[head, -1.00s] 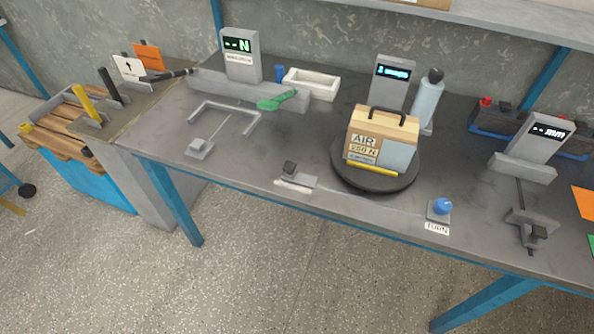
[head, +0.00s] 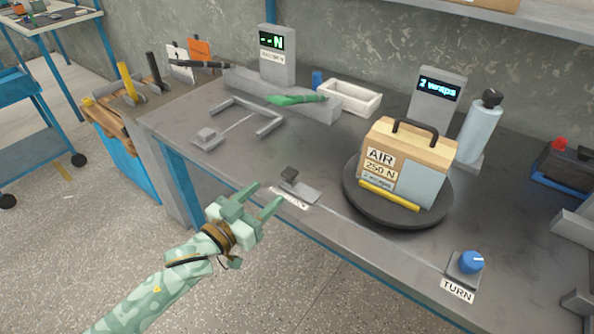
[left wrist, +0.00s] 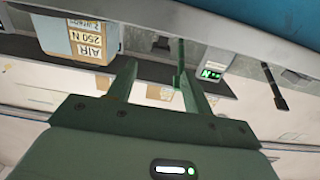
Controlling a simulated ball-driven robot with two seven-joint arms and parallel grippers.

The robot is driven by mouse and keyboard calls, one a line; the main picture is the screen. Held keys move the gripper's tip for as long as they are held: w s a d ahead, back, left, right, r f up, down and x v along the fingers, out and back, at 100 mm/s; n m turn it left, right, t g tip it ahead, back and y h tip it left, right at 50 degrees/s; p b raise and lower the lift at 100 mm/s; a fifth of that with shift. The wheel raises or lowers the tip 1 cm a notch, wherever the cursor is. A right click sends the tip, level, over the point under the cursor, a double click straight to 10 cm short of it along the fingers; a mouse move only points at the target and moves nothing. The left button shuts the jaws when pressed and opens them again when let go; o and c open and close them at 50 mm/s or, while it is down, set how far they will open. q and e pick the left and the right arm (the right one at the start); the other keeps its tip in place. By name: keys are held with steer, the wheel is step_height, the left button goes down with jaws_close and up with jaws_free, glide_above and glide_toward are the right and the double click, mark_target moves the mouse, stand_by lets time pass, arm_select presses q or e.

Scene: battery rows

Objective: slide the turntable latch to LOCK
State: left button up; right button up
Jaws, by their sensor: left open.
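The turntable latch (head: 302,189) is a small grey plate with a dark knob (head: 290,174) at the bench's front edge, in the head view. A white label (head: 290,197) lies in front of it, too small to read. The round dark turntable (head: 437,205) is to its right and carries the AIR 250 N box (head: 417,165). My pale green left gripper (head: 268,196) is open and empty, just left of and in front of the latch, apart from the knob. Its fingers also show in the left wrist view (left wrist: 160,78). My right gripper is not in view.
A blue TURN knob (head: 471,262) sits at the front right. A grey U-shaped bracket (head: 268,128), a green-handled tool (head: 297,99) and a white tray (head: 349,97) lie farther back. A grey bottle (head: 480,130) stands behind the box. Bench top between bracket and turntable is mostly clear.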

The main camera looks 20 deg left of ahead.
mark_target(294, 169)
arm_select(q)
steer(key=b+x, duration=0.1)
steer(key=x, duration=0.2)
steer(key=b+x, duration=0.1)
steer(key=x, duration=0.3)
steer(key=b+x, duration=0.1)
steer(key=x, duration=0.3)
steer(key=shift+a+f+b, duration=0.1)
steer(key=shift+f+b, duration=0.2)
steer(key=shift+b, duration=0.05)
steer(key=shift+w+r, duration=0.1)
steer(key=shift+w, duration=0.2)
steer(key=shift+r, duration=0.1)
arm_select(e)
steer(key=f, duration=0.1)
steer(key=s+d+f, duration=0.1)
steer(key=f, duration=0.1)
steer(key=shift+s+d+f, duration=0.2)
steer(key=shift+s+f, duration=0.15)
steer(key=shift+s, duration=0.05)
